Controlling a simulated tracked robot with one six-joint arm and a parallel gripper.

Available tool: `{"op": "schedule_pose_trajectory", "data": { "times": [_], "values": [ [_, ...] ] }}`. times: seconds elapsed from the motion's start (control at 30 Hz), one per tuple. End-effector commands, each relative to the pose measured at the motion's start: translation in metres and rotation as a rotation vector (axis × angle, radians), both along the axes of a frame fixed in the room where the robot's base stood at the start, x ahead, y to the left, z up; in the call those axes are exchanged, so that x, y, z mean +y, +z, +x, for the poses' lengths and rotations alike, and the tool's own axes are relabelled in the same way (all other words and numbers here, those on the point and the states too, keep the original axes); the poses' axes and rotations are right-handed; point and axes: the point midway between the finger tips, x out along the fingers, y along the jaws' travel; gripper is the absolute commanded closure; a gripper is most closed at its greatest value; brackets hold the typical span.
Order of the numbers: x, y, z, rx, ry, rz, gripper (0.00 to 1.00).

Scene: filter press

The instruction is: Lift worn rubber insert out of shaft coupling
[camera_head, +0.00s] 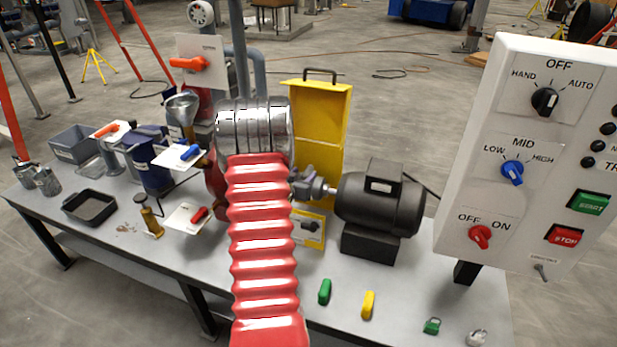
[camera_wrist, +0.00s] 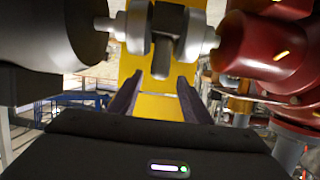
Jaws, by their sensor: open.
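In the wrist view the shaft coupling (camera_wrist: 138,28) joins the dark motor side at left to the red pump side at right. Its two grey metal hubs face each other. A darker piece (camera_wrist: 163,55), apparently the rubber insert, sits between them and sticks out toward my gripper. My gripper (camera_wrist: 156,84) is open and empty, its two black fingers pointing at the coupling, apart from the insert and either side of its line. In the head view part of the coupling (camera_head: 312,184) shows beside the motor; my red arm hides my gripper and the insert.
The black motor (camera_head: 381,208) stands right of the coupling, with a yellow guard (camera_head: 318,135) with a black handle behind. A white control panel (camera_head: 525,150) stands at right. Colored clips, including a green one (camera_head: 324,291), lie at the front. A black tray (camera_head: 90,207) is at left.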

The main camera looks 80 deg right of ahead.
Motion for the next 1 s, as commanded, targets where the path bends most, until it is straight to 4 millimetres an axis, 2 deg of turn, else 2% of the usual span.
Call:
{"op": "schedule_pose_trajectory", "data": {
  "times": [0.3, 0.4, 1.0],
  "values": [
    [-0.037, -0.009, -0.007, 0.000, -0.002, 0.000, 0.56],
    [-0.044, -0.011, -0.007, 0.000, -0.001, 0.000, 0.56],
    [-0.046, -0.012, -0.007, 0.000, -0.001, 0.000, 0.58]
  ]
}}
